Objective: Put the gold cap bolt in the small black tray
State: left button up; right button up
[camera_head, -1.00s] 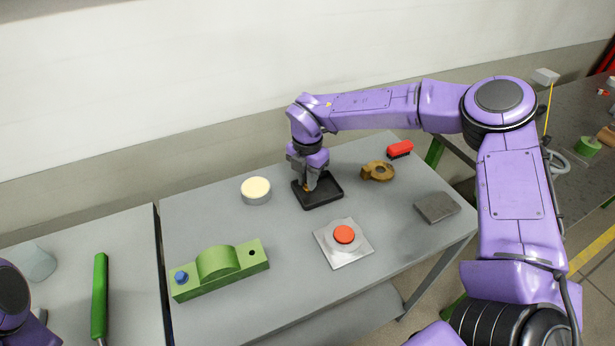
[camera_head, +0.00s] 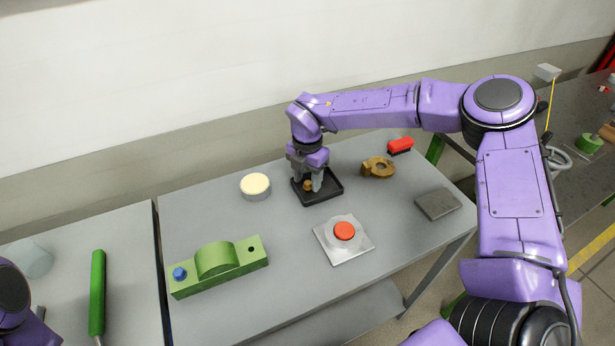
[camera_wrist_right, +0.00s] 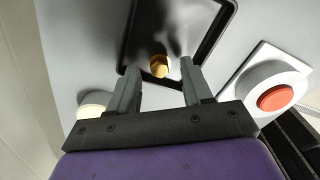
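The gold cap bolt (camera_head: 308,186) stands in the small black tray (camera_head: 326,196), near the tray's left side. In the right wrist view the bolt's gold hexagonal head (camera_wrist_right: 159,66) shows inside the tray (camera_wrist_right: 205,45). My right gripper (camera_head: 307,187) is over the tray, pointing down. In the right wrist view its two fingers (camera_wrist_right: 160,80) are spread apart, one on each side of the bolt, with gaps between them and the bolt. Only a purple part of my left arm shows at the left edge of the head view; its gripper is out of view.
A white-topped round can (camera_head: 256,188) stands left of the tray. A red button on a pale plate (camera_head: 344,233) is in front of it. A brown ring part (camera_head: 378,168), a red block (camera_head: 400,146) and a grey plate (camera_head: 438,205) lie to the right. A green fixture (camera_head: 218,266) is front left.

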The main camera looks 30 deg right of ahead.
notch_tip(320, 180, up, 10)
jog(key=b, duration=0.2)
jog(key=shift+r, duration=0.25)
